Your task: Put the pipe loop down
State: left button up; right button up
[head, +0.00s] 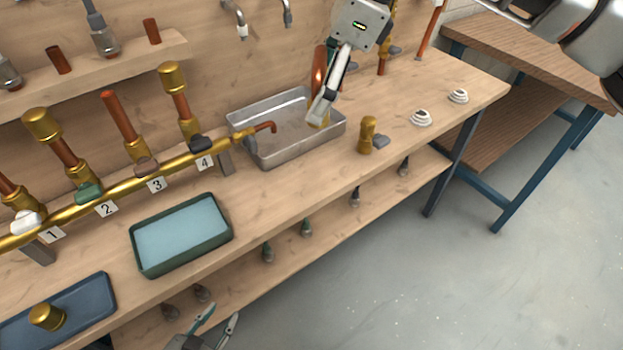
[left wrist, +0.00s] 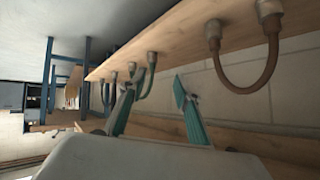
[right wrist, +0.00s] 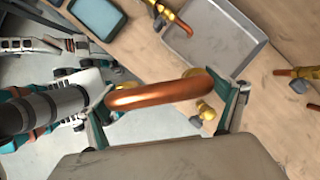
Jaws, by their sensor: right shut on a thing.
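The copper pipe loop (head: 318,70) is held by my right gripper (head: 322,105), in front of the back wall above the far part of the metal tray. The right wrist view shows the bent copper pipe loop (right wrist: 155,96) spanning between the two teal fingertips, with the gripper shut on it. The bench surface lies beyond it, apart from the loop as far as I can see. My left gripper (head: 212,325) is low in front of the bench's lower shelf. Its teal fingers (left wrist: 157,100) are open and empty in the left wrist view.
The grey metal tray (head: 300,151) sits beside the numbered brass manifold (head: 130,182). A brass valve (head: 367,136) and white discs (head: 421,118) stand right of it. A green tray (head: 152,270) and blue tray (head: 90,298) lie nearer. Bench space around the discs is clear.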

jog(key=a, duration=0.1)
jog(key=m+b, duration=0.1)
jog(key=b, duration=0.1)
send_over(306, 178)
jog(key=d, duration=0.1)
notch_tip(306, 178, down, 9)
notch_tip(306, 178, down, 5)
jog(key=shift+s+d+f, duration=0.1)
jog(key=shift+f, duration=0.75)
notch_tip(306, 178, down, 4)
jog(key=shift+f+b, duration=0.1)
jog(key=shift+b, duration=0.45)
pick_arm(q)
jog(key=shift+w+d+f, duration=0.15)
jog(key=shift+d+f, duration=0.2)
jog(key=shift+d, duration=0.05)
pick_arm(e)
jog(key=shift+r, duration=0.2)
jog(key=shift+f, duration=0.15)
jog(key=o, duration=1.1)
